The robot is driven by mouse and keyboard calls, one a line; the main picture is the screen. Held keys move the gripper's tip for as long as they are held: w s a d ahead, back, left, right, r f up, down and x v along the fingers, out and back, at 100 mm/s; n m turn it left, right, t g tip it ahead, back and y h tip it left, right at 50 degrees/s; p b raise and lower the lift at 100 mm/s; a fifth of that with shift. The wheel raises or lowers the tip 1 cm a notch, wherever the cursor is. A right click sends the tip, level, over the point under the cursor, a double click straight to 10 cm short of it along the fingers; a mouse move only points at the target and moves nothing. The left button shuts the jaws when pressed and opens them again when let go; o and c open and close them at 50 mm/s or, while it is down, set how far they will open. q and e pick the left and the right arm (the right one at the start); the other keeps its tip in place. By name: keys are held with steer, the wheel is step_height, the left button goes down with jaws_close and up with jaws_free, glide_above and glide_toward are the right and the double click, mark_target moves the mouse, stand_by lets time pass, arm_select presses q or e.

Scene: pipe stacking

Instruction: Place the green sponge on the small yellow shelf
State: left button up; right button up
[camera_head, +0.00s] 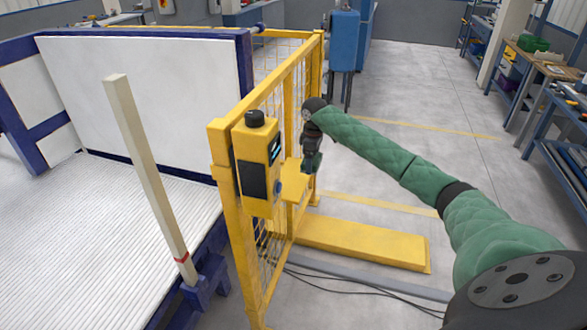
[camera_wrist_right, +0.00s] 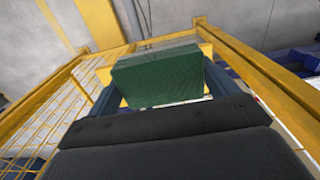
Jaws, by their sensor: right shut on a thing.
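The green sponge (camera_wrist_right: 160,78) shows in the right wrist view as a dark green block with a paler top face. It sits between the two fingers of my right gripper (camera_head: 312,162), which is shut on it. In the head view the gripper hangs beside the yellow fence post, close to the small yellow shelf (camera_head: 294,188). The gripper's dark body hides the sponge there. A yellow surface shows just behind the sponge in the wrist view, but I cannot tell whether the sponge touches the shelf. My left gripper is not in view.
A yellow control box (camera_head: 257,165) with a black knob is mounted on the yellow mesh fence left of the shelf. A yellow floor beam (camera_head: 365,243) and dark cables lie below. A pale post (camera_head: 145,165) stands at left. The grey floor at right is open.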

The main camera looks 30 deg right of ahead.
steer(key=p, duration=0.3)
glide_above(294, 178)
step_height(294, 178, down, 4)
steer(key=shift+d+f, duration=0.15)
steer(key=shift+f, duration=0.1)
steer(key=shift+w+f, duration=0.15)
steer(key=shift+f, duration=0.55)
step_height(294, 178, down, 2)
steer(key=shift+f+p, duration=0.2)
steer(key=shift+p, duration=0.55)
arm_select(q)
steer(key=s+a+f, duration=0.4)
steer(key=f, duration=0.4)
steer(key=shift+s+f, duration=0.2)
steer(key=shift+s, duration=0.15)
arm_select(e)
steer(key=shift+f, duration=0.4)
steer(key=o, duration=0.7)
